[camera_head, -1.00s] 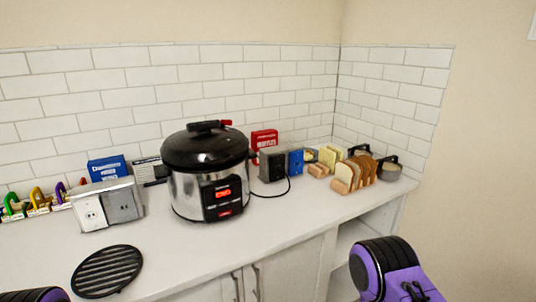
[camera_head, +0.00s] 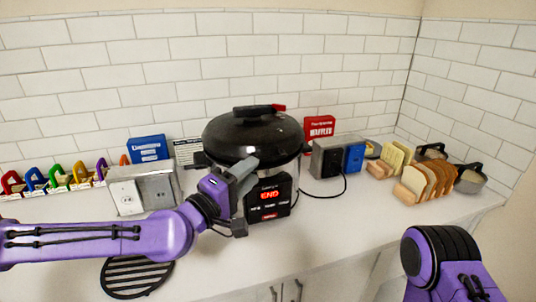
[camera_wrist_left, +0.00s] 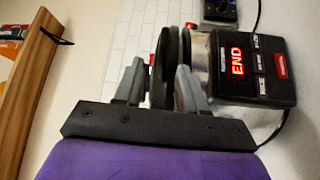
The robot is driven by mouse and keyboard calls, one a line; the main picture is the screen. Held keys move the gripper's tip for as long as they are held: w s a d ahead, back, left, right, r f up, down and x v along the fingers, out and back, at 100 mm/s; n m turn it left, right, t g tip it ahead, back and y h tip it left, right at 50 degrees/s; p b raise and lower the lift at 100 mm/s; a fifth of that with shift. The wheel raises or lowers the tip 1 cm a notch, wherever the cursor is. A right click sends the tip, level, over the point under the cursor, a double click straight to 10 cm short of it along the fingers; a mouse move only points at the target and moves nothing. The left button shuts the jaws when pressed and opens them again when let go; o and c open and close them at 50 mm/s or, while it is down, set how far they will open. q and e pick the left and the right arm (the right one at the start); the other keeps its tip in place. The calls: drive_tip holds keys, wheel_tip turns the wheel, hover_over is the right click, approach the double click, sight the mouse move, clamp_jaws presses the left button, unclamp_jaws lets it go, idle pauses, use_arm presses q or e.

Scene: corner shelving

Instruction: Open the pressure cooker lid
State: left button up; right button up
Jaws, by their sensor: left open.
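The pressure cooker (camera_head: 291,172) stands on the counter with a silver body and a front panel reading END. Its black domed lid (camera_head: 252,138) sits on top, with a black handle and a red tip (camera_head: 260,109). My left gripper (camera_head: 242,178) is open at the lid's front left edge, just above the panel. In the left wrist view its grey fingers (camera_wrist_left: 159,82) straddle the dark lid rim (camera_wrist_left: 164,62); I cannot tell whether they touch it. The silver body (camera_wrist_left: 200,52) and panel (camera_wrist_left: 248,63) show beside them. My right gripper is out of view.
A grey outlet box (camera_head: 142,191) stands left of the cooker. A black round grate (camera_head: 130,275) lies in front, partly under my left arm. Another outlet box (camera_head: 336,158), bread slices (camera_head: 428,182) and pots stand right. The tiled wall is close behind.

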sight(270, 158)
use_arm(q)
drive_tip(key=p+x, duration=0.2)
drive_tip(key=x, duration=0.6)
drive_tip(key=shift+d+f, duration=0.1)
drive_tip(key=shift+f, duration=0.1)
drive_tip(key=shift+s, duration=0.15)
clamp_jaws()
